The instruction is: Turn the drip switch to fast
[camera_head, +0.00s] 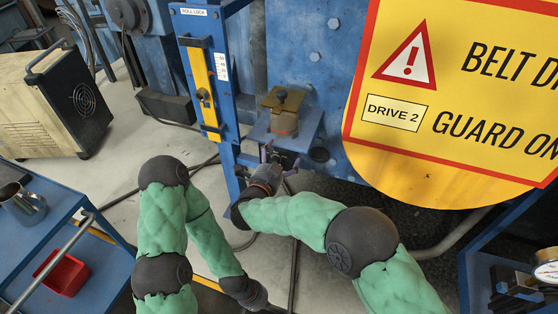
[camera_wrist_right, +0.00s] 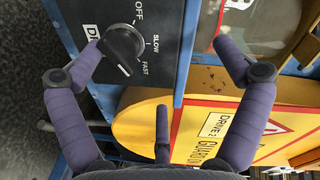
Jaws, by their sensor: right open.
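The drip switch (camera_wrist_right: 124,43) is a round black knob with a raised grip bar, on a dark panel in the right wrist view. OFF, SLOW and FAST are printed around its right side. I cannot tell for certain which mark it points to. My right gripper (camera_wrist_right: 160,85) is open and empty, with its purple fingers spread. Its left fingertip is near the knob's left side in the picture; I cannot tell whether they touch. In the head view, my right gripper (camera_head: 269,158) is below the blue bracket. My left gripper (camera_head: 254,297) is low, its fingers not distinguishable.
A blue bracket (camera_head: 307,122) carries a brass-lidded cup (camera_head: 283,110). A yellow belt guard sign (camera_head: 455,95) fills the upper right. A blue cart (camera_head: 30,240) stands left and a cream machine (camera_head: 45,105) behind it. Cables cross the pale floor.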

